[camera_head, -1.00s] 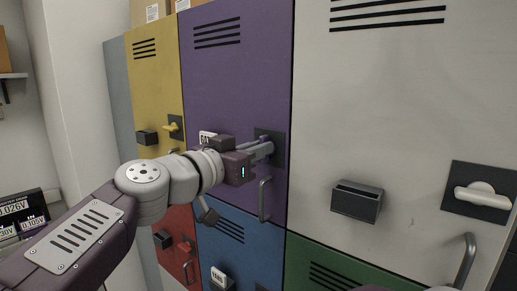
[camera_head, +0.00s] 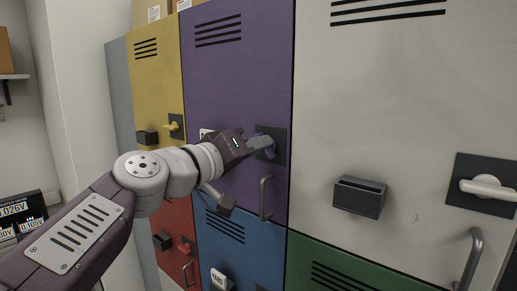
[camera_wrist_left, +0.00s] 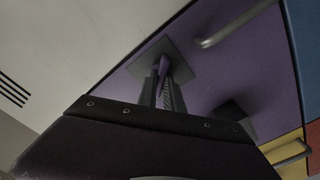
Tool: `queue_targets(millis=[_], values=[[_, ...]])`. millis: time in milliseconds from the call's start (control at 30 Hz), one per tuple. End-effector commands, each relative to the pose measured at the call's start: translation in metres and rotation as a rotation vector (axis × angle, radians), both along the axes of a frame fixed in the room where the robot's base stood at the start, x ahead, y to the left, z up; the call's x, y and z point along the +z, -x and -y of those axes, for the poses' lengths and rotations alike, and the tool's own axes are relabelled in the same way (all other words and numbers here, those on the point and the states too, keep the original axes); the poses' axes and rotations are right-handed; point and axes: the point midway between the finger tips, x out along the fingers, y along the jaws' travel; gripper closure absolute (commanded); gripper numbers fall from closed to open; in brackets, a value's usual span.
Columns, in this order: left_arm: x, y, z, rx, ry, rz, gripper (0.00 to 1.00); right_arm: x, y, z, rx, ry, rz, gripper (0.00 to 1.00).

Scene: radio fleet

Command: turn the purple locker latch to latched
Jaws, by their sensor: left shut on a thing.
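The purple locker (camera_head: 238,85) has a dark latch plate (camera_head: 279,138) near its right edge. The purple latch handle (camera_head: 269,152) shows partly at the fingers and looks tilted downward to the right. My left gripper (camera_head: 262,145) is at the plate, shut on the handle. In the left wrist view the purple handle (camera_wrist_left: 163,65) sits between the two fingers of my left gripper (camera_wrist_left: 163,88), in front of the dark plate (camera_wrist_left: 182,58). The fingers hide part of the handle. My right gripper is not in view.
A curved metal pull (camera_head: 265,197) is below the latch. The white locker (camera_head: 400,110) to the right has a dark box (camera_head: 359,197) and a white latch handle (camera_head: 487,187). Yellow (camera_head: 150,85), blue (camera_head: 240,250) and green lockers (camera_head: 320,262) surround the purple one.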

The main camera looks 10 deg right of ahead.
Motion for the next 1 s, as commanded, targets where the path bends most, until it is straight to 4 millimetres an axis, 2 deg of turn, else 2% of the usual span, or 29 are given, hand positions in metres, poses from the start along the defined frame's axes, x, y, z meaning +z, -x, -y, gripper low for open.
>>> queue_targets(millis=[600,1000], values=[[-0.0020,-0.0014,-0.0014,0.000,0.352,-0.449,1.00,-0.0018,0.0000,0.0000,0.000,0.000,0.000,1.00],[-0.0037,-0.0019,-0.0016,0.001,0.508,-0.649,1.00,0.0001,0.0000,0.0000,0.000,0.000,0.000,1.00]])
